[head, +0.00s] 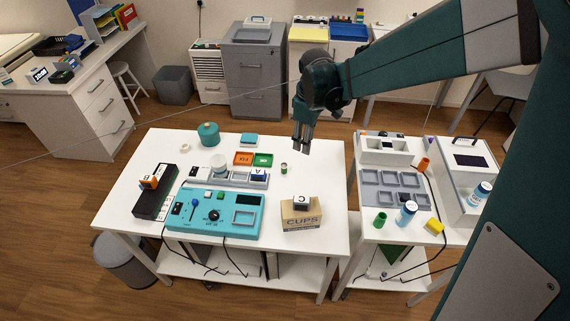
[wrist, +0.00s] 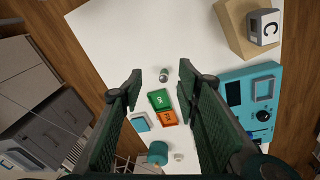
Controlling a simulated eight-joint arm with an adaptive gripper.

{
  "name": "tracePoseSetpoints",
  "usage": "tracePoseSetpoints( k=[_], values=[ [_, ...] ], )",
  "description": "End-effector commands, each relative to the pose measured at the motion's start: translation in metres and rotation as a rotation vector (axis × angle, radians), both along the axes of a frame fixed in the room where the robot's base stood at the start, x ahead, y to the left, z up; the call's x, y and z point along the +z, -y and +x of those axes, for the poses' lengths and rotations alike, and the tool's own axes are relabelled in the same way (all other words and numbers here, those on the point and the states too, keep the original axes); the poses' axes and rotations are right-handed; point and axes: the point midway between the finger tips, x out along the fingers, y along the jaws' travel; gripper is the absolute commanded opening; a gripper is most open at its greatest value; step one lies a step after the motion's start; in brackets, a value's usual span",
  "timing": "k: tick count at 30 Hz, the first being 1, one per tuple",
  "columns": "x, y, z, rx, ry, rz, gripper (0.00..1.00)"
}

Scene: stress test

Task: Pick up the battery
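The battery (head: 284,168) is a small upright cylinder, green with a pale top, on the white table (head: 318,190). It also shows in the wrist view (wrist: 163,75), where it lies between the two fingertips in the picture. My gripper (head: 303,146) hangs above the table's back right part, up and to the right of the battery in the head view. Its fingers are apart in the wrist view (wrist: 160,75), with nothing held between them. The battery is fully visible and apart from the fingers.
A teal device (head: 213,213) and a cardboard box (head: 301,215) bearing a C cube (head: 301,202) stand nearer the front.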

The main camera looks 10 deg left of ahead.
Motion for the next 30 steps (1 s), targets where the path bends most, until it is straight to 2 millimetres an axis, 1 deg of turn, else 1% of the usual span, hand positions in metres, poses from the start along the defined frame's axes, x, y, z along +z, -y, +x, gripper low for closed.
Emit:
tracePoseSetpoints(
  k=[1, 6, 12, 16, 21, 24, 30],
  values=[
    [-0.010, -0.008, 0.005, 0.025, -0.010, -0.005, 0.33],
    [-0.040, -0.029, 0.017, 0.108, -0.040, -0.022, 0.33],
    [-0.077, -0.054, 0.029, 0.203, -0.075, -0.040, 0.33],
    [-0.098, -0.067, 0.033, 0.253, -0.094, -0.049, 0.33],
    [-0.113, -0.077, 0.037, 0.293, -0.108, -0.055, 0.33],
    [-0.117, -0.079, 0.037, 0.303, -0.112, -0.057, 0.33],
    [-0.117, -0.079, 0.037, 0.305, -0.113, -0.057, 0.33]
  ],
)
